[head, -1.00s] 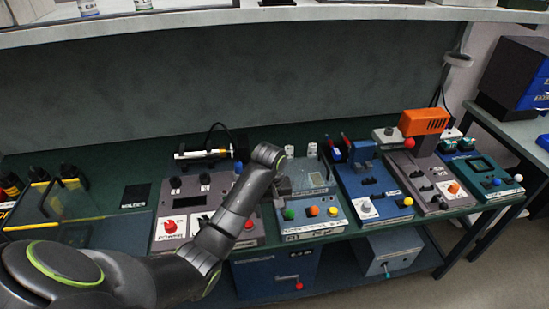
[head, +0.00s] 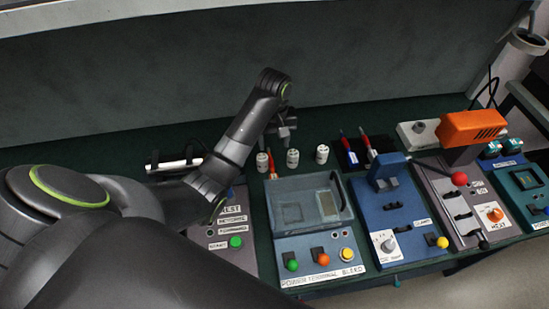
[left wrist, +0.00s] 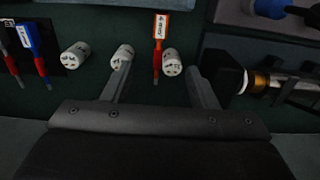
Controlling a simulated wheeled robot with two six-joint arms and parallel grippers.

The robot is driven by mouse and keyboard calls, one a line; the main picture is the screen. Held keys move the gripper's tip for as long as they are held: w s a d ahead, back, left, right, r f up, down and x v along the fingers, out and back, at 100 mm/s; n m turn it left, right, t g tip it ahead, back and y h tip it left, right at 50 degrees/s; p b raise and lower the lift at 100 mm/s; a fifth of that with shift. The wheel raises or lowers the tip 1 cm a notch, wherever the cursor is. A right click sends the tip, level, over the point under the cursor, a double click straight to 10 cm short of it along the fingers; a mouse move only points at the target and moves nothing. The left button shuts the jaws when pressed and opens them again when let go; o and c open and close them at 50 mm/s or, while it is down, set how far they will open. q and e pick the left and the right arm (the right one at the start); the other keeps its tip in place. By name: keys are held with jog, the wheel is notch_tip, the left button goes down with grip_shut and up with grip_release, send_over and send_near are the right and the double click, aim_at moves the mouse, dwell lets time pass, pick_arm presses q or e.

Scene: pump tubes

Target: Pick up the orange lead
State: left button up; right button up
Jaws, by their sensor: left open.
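The orange lead (left wrist: 160,27) lies on the dark green bench top, with a labelled orange head and a thin red shaft. It sits between two white cylindrical caps, (left wrist: 122,57) and (left wrist: 172,62). In the head view the lead (head: 271,163) shows as a small orange-red strip behind the power terminal box. My left gripper (left wrist: 160,88) is open, its two fingers spread on either side of the lead's shaft end. In the head view the gripper (head: 284,132) hangs above and behind the caps. My right gripper is not in view.
A third white cap (left wrist: 75,55) and a dark mat with blue and red leads (head: 368,150) are close by. The power terminal box (head: 313,272), the clamp box (head: 400,215) and the orange heat tool (head: 472,128) stand in front and to the right. A black cylinder with a white tube (head: 175,165) lies left.

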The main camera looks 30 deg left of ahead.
pick_arm(q)
jog(key=b, duration=0.4)
send_over(274, 176)
notch_tip(274, 176, down, 11)
jog(key=shift+w+a+r, duration=0.1)
jog(key=shift+w, duration=0.05)
jog(key=shift+f, duration=0.55)
jog(key=f, duration=0.1)
jog(key=f+p, duration=0.1)
jog(key=f, duration=0.2)
jog(key=shift+s+f, duration=0.25)
jog(key=shift+f, duration=0.4)
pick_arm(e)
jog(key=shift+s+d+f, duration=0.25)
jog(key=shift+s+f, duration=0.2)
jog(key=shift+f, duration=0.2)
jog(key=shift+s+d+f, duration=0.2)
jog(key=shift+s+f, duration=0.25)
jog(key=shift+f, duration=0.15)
pick_arm(q)
jog(key=c, duration=1.1)
